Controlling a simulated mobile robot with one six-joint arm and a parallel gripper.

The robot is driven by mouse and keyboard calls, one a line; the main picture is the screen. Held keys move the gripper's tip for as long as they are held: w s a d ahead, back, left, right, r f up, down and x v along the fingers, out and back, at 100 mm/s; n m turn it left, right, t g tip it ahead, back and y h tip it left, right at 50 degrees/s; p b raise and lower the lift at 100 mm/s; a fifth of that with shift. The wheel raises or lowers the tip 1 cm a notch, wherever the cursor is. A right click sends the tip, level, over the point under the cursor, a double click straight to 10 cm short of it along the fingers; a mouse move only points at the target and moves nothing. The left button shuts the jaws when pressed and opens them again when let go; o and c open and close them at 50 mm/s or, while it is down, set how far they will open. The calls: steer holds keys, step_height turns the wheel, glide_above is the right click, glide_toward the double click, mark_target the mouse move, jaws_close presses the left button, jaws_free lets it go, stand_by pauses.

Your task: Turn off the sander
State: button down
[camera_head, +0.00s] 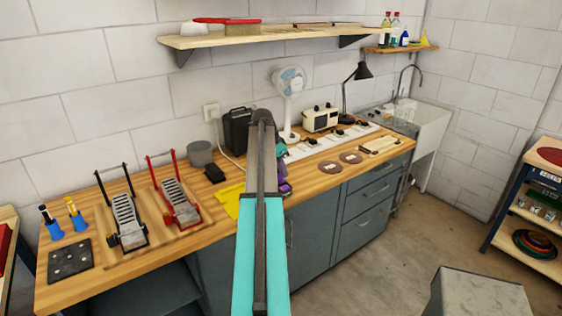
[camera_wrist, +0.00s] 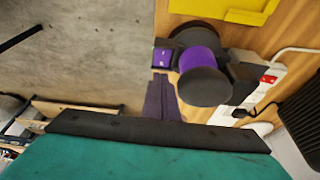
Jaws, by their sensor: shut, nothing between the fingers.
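What looks like the sander sits at the front edge of the wooden bench (camera_wrist: 292,32). In the wrist view it has a purple drum (camera_wrist: 200,46) between black discs, a dark grey body and a small purple square part (camera_wrist: 162,57) at its left. A red switch (camera_wrist: 268,78) shows on a white strip right of the sander.
A yellow sheet (camera_head: 229,199) lies left of the sander. A black box (camera_head: 236,131) stands behind. A white cable and black plug (camera_wrist: 262,128) lie near the strip. Two pedals (camera_head: 128,222) are at left. Open floor (camera_wrist: 75,70) lies in front of the bench.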

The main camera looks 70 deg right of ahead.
mark_target(287, 186)
steer(key=shift+a+p+x, duration=0.15)
steer(key=shift+p+x, duration=0.35)
steer(key=shift+x, duration=0.75)
steer(key=shift+a+p+x, duration=0.2)
steer(key=shift+p+x, duration=0.3)
steer(key=shift+x, duration=0.75)
steer(key=shift+w+f, duration=0.15)
steer(key=shift+f, duration=0.1)
steer(key=shift+d+f+b, duration=0.1)
steer(key=shift+f+b, duration=0.2)
steer(key=shift+b, duration=0.3)
steer(key=shift+r, duration=0.15)
steer(key=shift+a, duration=0.4)
steer(key=shift+w+a+f, duration=0.25)
steer(key=shift+w+a, duration=0.15)
steer(key=shift+a, duration=0.05)
